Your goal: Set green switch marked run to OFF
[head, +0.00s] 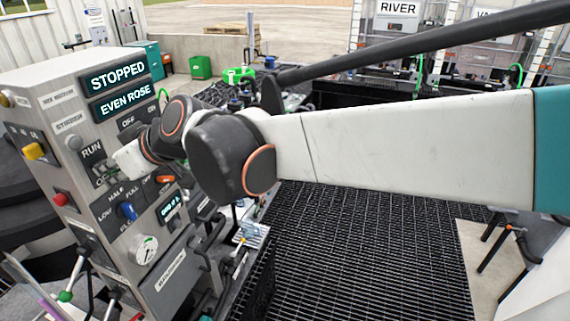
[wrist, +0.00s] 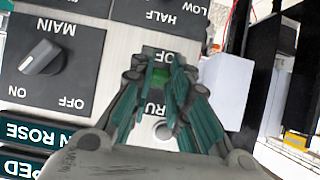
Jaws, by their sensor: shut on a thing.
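The green switch (wrist: 160,76) shows in the wrist view, where the picture is upside down. It sits on a dark plate with a partly covered RUN label and a partly covered OFF label. My gripper (wrist: 160,82) is shut on it, with teal-padded fingers on both sides. The visible green part lies near the OFF label; the fingers hide the rest, so I cannot tell its exact setting. In the head view my gripper (head: 112,166) is at the RUN plate (head: 91,151) on the grey control panel (head: 40,85), and the switch is hidden there.
The displays read STOPPED (head: 118,77) and EVEN ROSE (head: 126,99). The MAIN knob (wrist: 41,57) is close by. A blue knob (head: 127,211), a gauge (head: 146,250), a yellow knob (head: 33,151) and a red button (head: 60,199) are also on the panel. Dark grating (head: 370,250) lies right of it.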

